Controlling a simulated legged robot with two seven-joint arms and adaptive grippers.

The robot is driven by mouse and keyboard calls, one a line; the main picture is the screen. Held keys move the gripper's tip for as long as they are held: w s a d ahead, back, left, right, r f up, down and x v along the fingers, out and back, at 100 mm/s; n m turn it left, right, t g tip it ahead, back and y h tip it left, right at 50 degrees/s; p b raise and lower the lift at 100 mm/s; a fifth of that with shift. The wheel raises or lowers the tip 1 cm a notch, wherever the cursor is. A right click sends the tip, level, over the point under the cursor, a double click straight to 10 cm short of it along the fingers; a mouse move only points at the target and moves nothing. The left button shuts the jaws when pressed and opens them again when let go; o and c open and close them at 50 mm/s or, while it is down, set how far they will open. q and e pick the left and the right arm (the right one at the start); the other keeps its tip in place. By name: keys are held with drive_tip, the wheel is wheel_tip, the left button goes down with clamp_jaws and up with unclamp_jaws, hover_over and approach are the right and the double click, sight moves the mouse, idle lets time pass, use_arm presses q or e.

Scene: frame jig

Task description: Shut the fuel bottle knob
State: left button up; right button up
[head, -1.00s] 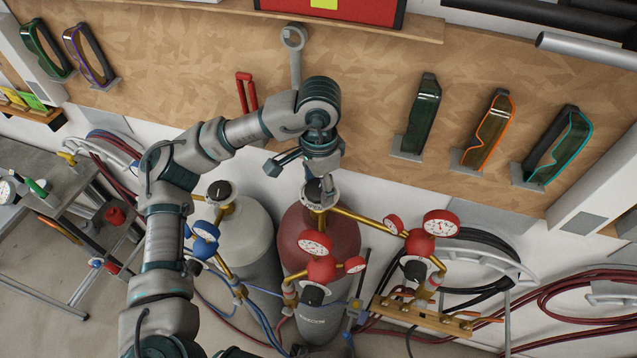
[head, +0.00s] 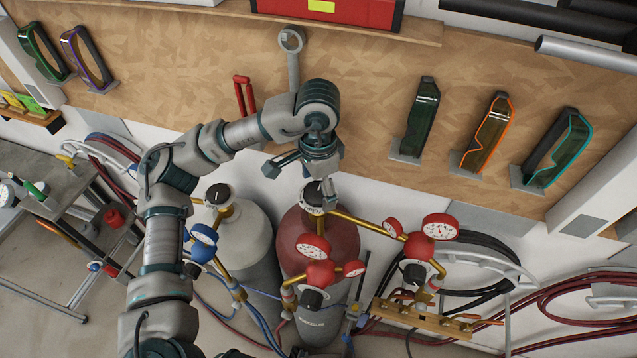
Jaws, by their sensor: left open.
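The red fuel bottle (head: 290,229) stands on the floor against the wall, with brass piping and red gauges at its top. Its dark knob (head: 313,191) sits on top, and a plate marked OPEN (head: 313,210) shows beside it. My left gripper (head: 314,174) is open just above the knob, pointing down, with its fingers spread. It partly hides the top of the knob. I cannot tell whether any finger touches the knob. My right gripper is not in view.
A grey bottle (head: 241,244) with its own knob (head: 217,195) and blue gauges (head: 204,235) stands close on the left. A red gauge (head: 440,227) and a brass manifold (head: 425,317) are to the right. Goggles (head: 487,133) hang on the wooden board (head: 370,85).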

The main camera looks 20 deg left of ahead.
sight(318, 190)
use_arm(q)
wheel_tip(318, 190, up, 12)
idle(0.4)
drive_tip(key=shift+f, duration=0.2)
